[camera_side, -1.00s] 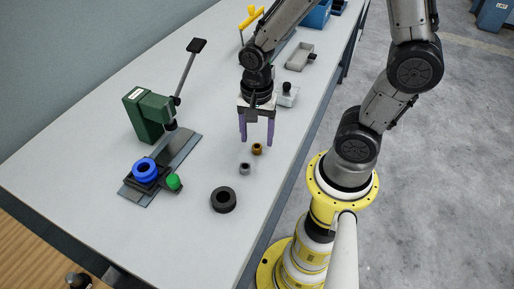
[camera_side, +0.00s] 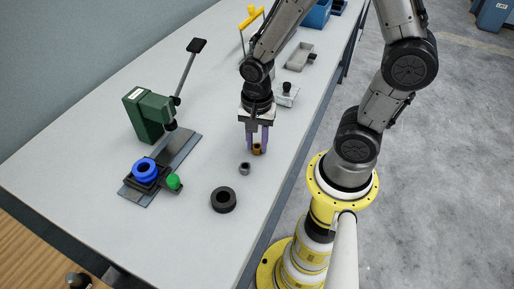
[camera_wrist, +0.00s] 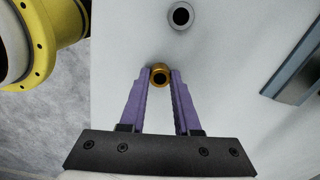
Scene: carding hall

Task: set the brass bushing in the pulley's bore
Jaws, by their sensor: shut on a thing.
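The brass bushing (camera_side: 257,149) is a small gold ring at table level, between the purple fingers of my gripper (camera_side: 257,148). In the wrist view the brass bushing (camera_wrist: 160,75) sits between the two fingertips of my gripper (camera_wrist: 161,77), which are shut on it. Two round things with bores show in the side view: a blue ring-shaped pulley (camera_side: 145,170) seated in a dark holder on the press base, and a black ring (camera_side: 223,200) lying on the table. Which one the task means cannot be told for certain.
A small grey bushing (camera_side: 244,169) stands close in front of my gripper; it also shows in the wrist view (camera_wrist: 180,16). A green lever press (camera_side: 147,115) stands at left, with a green knob (camera_side: 174,181) by the holder. A grey tray (camera_side: 299,56) lies behind.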

